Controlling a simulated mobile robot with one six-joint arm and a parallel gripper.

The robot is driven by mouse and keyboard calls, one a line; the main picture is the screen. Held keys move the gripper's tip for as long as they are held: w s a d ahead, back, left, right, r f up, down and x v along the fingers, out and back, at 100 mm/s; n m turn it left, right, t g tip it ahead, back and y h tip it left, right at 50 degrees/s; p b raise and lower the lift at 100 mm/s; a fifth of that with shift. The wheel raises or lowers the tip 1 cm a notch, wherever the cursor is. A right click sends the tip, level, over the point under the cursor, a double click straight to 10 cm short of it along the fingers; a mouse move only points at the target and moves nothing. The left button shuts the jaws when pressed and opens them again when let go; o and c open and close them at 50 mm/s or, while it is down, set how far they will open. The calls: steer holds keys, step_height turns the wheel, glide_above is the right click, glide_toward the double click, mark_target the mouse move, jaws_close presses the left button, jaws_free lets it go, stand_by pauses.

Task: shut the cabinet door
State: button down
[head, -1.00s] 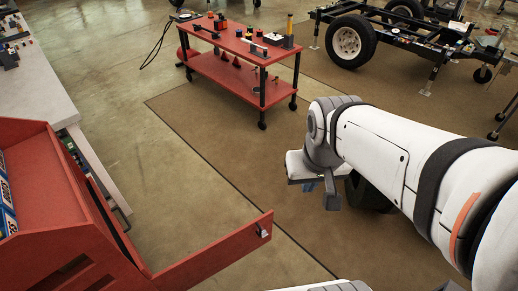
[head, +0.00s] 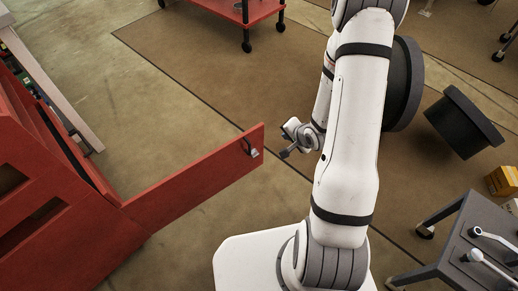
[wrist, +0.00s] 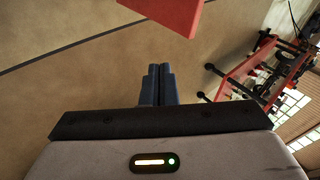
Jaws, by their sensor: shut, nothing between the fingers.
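The cabinet (head: 40,190) is red and stands at the left in the head view. Its red door (head: 195,185) stands open, swung out to the right from the cabinet front, with a small metal latch or handle (head: 250,150) near its free end. My gripper (head: 287,151) is just right of the door's free end, apart from it in the picture. In the wrist view the two blue fingers (wrist: 158,72) are shut together and empty. A red panel end (wrist: 170,12), apparently the door, shows beyond the fingertips at the top of the wrist view.
A red cart (head: 240,12) stands at the back. A grey table with tools (head: 455,245) is at the lower right, with a yellow box (head: 502,180) near it. The floor between cabinet and cart is clear.

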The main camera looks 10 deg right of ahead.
step_height(320, 180, down, 8)
steer(key=s+a+m+t+y+b, duration=0.1)
steer(key=a+m+y+b, duration=0.1)
steer(key=b, duration=0.4)
glide_toward(258, 141)
step_height(258, 141, down, 4)
steer(key=w+a+b, duration=0.1)
steer(key=w, duration=0.2)
steer(key=shift+a+b, duration=0.35)
steer(key=shift+w+a+r, duration=0.15)
steer(key=shift+w+a, duration=0.05)
steer(key=shift+w, duration=0.2)
